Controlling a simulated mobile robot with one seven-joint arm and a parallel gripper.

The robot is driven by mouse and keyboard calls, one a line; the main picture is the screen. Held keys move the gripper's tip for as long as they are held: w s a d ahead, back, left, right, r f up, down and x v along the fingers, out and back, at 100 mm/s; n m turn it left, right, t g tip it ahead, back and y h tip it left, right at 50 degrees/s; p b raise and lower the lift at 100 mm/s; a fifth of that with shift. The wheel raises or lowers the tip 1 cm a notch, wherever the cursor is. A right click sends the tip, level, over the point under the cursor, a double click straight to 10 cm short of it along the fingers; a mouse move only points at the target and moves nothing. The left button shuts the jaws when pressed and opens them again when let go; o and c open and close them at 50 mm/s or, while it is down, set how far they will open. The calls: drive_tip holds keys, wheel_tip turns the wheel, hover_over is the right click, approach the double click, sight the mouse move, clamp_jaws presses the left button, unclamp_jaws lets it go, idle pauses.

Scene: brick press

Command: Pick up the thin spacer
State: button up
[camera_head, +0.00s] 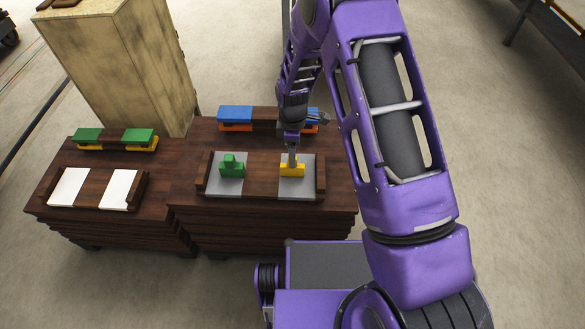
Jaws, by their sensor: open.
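My gripper (291,163) points straight down at a yellow piece (292,171) on the right grey plate (298,190) of the near right table. Its fingertips are at the top of that piece, open; whether they touch it is too small to tell. A green piece (232,170) with a raised middle sits on the left grey plate (224,188). I cannot tell which piece is the thin spacer. The gripper hides part of the yellow piece's top.
A blue-over-orange stack (236,117) stands at the table's back; another is partly behind my arm. The left table (85,215) holds two white plates (69,187) and two green-over-yellow stacks (88,138). A tall box-like cabinet (120,70) stands behind. Low wooden rails flank the plates.

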drive_tip(key=shift+w+f, duration=0.1)
drive_tip(key=shift+f, duration=2.85)
clamp_jaws()
